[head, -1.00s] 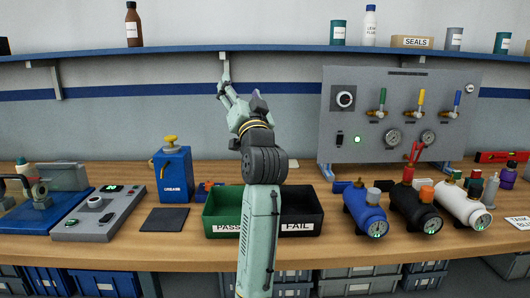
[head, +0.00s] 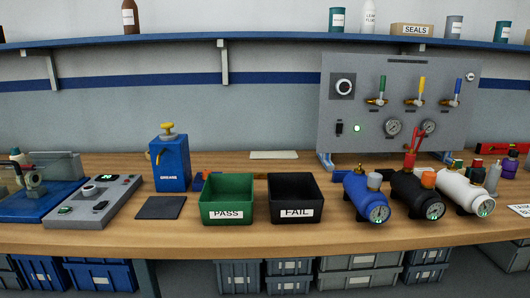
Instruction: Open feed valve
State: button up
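A grey upright panel (head: 350,125) stands at the back right of the bench. It carries three small brass valves in a row: one with a green handle (head: 382,86), one with a yellow handle (head: 421,86) and one with a blue handle (head: 458,87). All three handles point upward. I cannot read any label that tells which one is the feed valve. A round dial (head: 343,87) is at upper left. My gripper is out of view.
Blue (head: 360,198), black (head: 411,199) and white (head: 460,193) cylinders with gauges stand before the panel. A green PASS bin (head: 227,214) and black FAIL bin (head: 296,214) are mid-bench. A blue canister (head: 171,165) stands left. A shelf (head: 270,43) runs above.

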aim_at(382, 89)
jog(key=i+z, duration=0.1)
jog(key=z, duration=0.7)
jog(key=i+j+z, duration=0.1)
jog(key=z, duration=0.3)
jog(key=j+z, duration=0.1)
jog(key=z, duration=0.3)
jog(key=i+j, duration=0.2)
jog(key=i, duration=0.3)
jog(key=i+j, duration=0.25)
jog(key=i, duration=0.25)
